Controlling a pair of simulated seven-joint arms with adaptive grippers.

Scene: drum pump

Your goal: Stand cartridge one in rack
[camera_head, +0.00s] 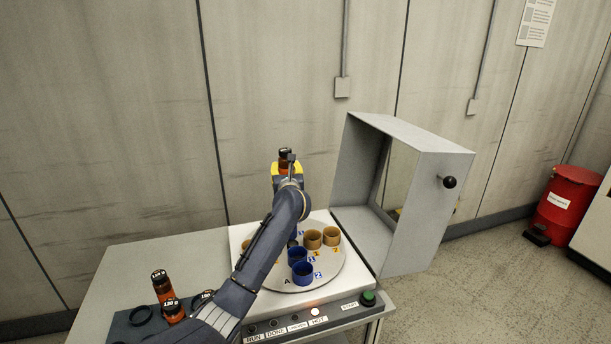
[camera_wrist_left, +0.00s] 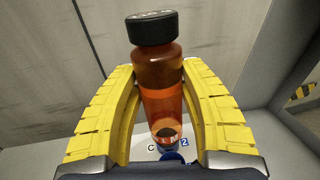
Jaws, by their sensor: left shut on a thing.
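My left gripper (camera_head: 286,170) is shut on an amber bottle with a black cap (camera_wrist_left: 160,85), and its yellow fingers close on both sides of it in the left wrist view. The bottle is upright with its cap up, raised above the far side of the turntable. In the head view only its top (camera_head: 285,154) shows above the gripper. The dark rack (camera_head: 122,324) is at the lower left, partly hidden by my left arm. It has an empty ring (camera_head: 141,315) and amber bottles with black caps (camera_head: 162,286). I cannot read a cartridge number. My right gripper is not in view.
A round turntable (camera_head: 326,272) carries several blue cups (camera_head: 302,273) and tan cups (camera_head: 331,236), some behind my arm. A grey hood (camera_head: 425,205) with a black knob stands open at right. Labelled buttons line the front panel. The tabletop (camera_head: 150,250) behind the rack is clear.

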